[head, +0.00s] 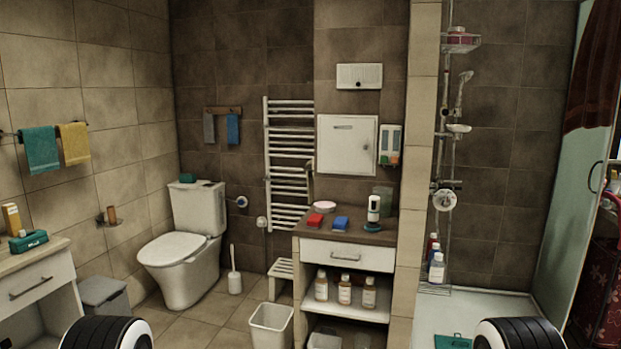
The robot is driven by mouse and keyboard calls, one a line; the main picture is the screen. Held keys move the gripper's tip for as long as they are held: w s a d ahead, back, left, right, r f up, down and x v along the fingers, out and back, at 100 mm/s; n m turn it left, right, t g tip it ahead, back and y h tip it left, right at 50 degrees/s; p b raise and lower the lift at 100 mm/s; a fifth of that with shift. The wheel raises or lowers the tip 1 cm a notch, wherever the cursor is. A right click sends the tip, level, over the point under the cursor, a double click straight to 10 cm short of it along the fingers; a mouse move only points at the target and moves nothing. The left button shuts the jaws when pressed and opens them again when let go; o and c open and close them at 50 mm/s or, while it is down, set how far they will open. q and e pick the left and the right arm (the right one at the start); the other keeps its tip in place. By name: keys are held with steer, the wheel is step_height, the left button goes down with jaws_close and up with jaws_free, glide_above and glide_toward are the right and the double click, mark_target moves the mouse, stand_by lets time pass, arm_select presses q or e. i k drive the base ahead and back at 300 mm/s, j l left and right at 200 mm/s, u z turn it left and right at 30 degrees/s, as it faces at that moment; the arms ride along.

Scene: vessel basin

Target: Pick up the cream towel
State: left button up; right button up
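I see no towel that is clearly cream. A teal towel (40,149) and a yellow towel (74,143) hang side by side from a bar on the left wall. A grey towel (209,126) and a blue towel (232,128) hang from a wooden hook rail on the back wall. Black and white parts of my own arms show at the bottom edge, left and right. Neither of my grippers is in view, and no towel is touched by my arms.
A toilet (183,252) stands at the back left. A drawer cabinet (345,254) with bottles stands in the middle, with a white bin (271,328) before it. The shower tray (485,312) is at right. Some tiled floor (208,326) is clear.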

mark_target(309, 176)
steer(key=z, duration=3.9)
steer(key=u, duration=3.95)
steer(key=i+j+u, duration=0.25)
steer(key=i+u, duration=0.15)
steer(key=i, duration=0.25)
steer(key=i+u, duration=0.35)
steer(key=i, duration=0.3)
steer(key=i+z, duration=0.1)
steer(key=i, duration=0.45)
steer(key=i+j+z, duration=0.1)
steer(key=i, duration=0.45)
steer(key=i+j+z, duration=0.1)
steer(key=i, duration=0.45)
steer(key=i+j+z, duration=0.1)
steer(key=i+j, duration=0.15)
steer(key=i, duration=0.25)
steer(key=i+j, duration=0.25)
steer(key=i, duration=0.3)
steer(key=i+j+z, duration=0.15)
steer(key=i, duration=0.35)
steer(key=i+j+z, duration=0.1)
steer(key=i+j, duration=0.25)
steer(key=i, duration=0.2)
